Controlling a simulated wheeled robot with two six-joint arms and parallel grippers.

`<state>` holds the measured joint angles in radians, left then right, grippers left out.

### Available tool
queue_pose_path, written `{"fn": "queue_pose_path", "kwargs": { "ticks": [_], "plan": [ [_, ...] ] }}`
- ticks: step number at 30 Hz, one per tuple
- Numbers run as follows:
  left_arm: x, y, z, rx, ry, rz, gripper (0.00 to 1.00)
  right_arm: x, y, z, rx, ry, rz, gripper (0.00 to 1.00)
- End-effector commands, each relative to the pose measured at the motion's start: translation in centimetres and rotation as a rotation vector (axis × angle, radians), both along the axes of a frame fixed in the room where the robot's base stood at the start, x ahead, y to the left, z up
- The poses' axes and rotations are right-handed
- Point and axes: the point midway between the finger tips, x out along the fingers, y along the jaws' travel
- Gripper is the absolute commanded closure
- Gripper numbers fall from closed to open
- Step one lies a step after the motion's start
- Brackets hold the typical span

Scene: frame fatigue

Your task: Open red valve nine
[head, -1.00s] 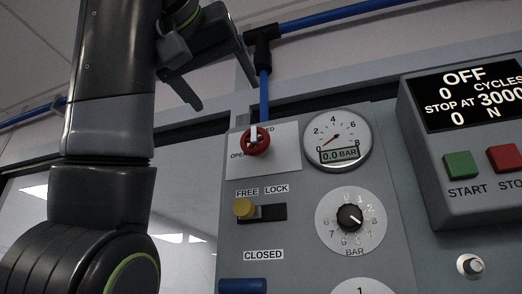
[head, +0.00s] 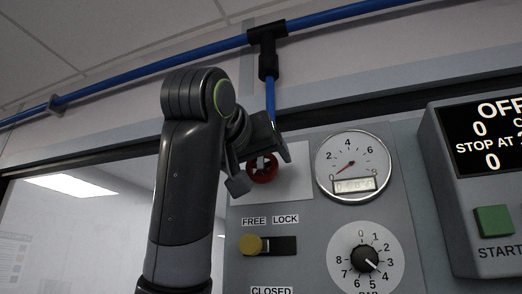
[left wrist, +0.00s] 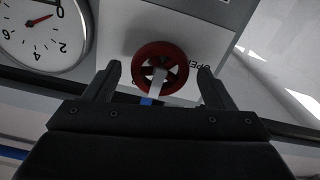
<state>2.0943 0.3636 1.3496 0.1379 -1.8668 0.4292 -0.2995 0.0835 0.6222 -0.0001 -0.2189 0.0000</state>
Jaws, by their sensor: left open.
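The red valve (head: 262,170) is a small round handwheel on a white plate on the grey panel, partly hidden behind my left gripper in the head view. In the left wrist view the red wheel (left wrist: 160,68) shows whole, with dark gaps and a pale bar across it. My left gripper (head: 262,170) is in front of the valve. In the left wrist view its two fingers (left wrist: 157,80) are apart, one on each side of the wheel, with gaps between them and its rim. The word OPEN shows on the plate by the right finger. My right gripper is not in view.
A pressure gauge (head: 353,166) sits right of the valve. Below are a yellow knob (head: 251,244) at FREE and a black dial (head: 365,259). A control box (head: 476,150) with a green button (head: 493,221) stands right. A blue pipe (head: 180,62) runs above.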

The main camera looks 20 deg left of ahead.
Motion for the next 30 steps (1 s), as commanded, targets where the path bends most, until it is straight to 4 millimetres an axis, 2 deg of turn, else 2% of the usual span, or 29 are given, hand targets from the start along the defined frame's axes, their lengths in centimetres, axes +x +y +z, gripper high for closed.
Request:
{"fn": "queue_pose_path", "kwargs": {
  "ticks": [1, 6, 15, 25, 30],
  "plan": [
    [0.6, 0.0, 0.2, 0.000, 0.002, 0.001, 0.23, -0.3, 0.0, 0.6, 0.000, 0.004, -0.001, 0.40],
    [1.6, 0.0, 0.1, 0.000, 0.000, 0.001, 0.23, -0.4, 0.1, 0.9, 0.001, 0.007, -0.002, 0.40],
    [1.8, 0.0, 0.0, 0.000, -0.001, 0.000, 0.24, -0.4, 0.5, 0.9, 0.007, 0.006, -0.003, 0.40],
    [1.8, 0.0, 0.0, 0.000, -0.001, 0.000, 0.67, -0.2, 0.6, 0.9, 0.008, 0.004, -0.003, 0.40],
    [1.8, 0.0, -0.1, -0.008, 0.000, 0.001, 0.68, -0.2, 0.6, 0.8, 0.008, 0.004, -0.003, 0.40]
  ]
}}
